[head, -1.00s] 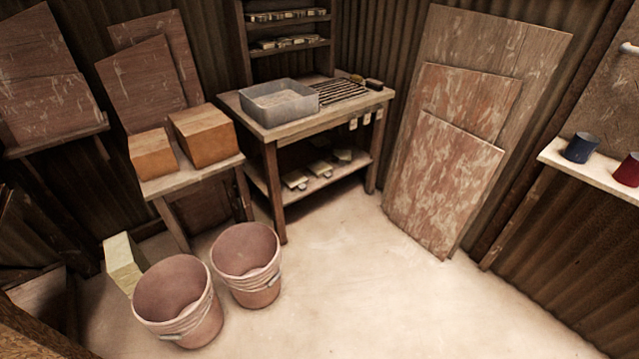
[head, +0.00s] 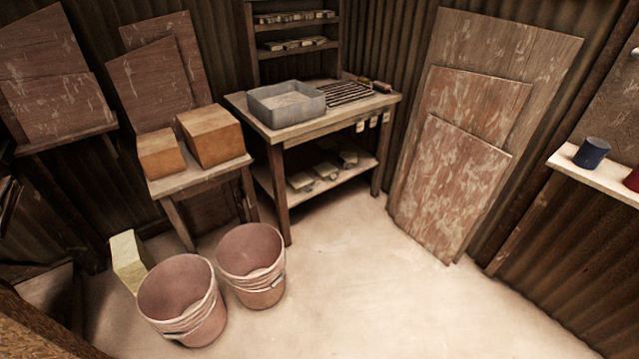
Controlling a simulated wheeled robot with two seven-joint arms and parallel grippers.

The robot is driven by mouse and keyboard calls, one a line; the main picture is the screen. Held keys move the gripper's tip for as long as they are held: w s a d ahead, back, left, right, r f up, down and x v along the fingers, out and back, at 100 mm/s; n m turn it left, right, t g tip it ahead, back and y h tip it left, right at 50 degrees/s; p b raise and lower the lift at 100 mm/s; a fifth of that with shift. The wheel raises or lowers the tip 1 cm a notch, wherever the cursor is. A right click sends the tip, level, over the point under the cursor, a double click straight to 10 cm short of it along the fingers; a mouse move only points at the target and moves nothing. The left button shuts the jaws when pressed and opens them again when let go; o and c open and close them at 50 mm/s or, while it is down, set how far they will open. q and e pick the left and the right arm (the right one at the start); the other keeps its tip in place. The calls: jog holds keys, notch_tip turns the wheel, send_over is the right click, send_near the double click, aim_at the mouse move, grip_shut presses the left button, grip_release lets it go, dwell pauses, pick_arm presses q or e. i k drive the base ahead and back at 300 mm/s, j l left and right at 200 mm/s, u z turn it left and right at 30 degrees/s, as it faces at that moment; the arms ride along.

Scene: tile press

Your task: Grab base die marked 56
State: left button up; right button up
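No marking 56 is readable on anything in the head view. Several small pale blocks, possibly dies, stand in rows on the upper shelf (head: 293,17) and the lower shelf (head: 299,46) of the dark rack at the back. A few light blocks with dark parts (head: 325,170) lie on the bottom shelf of the wooden workbench (head: 300,130). They are too small to tell which is which. Neither of my grippers is in view.
A grey tub (head: 286,104) and a slatted rack (head: 347,94) sit on the workbench. Two pink buckets (head: 181,300) (head: 252,264) stand on the floor before it. Boards (head: 452,185) lean at right. A shelf at right holds a blue can (head: 591,153). The floor at centre right is clear.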

aim_at(325, 170)
jog(key=i+l+z, duration=0.3)
jog(key=i, duration=1.2)
jog(key=i+z, duration=0.3)
jog(key=i, duration=1.2)
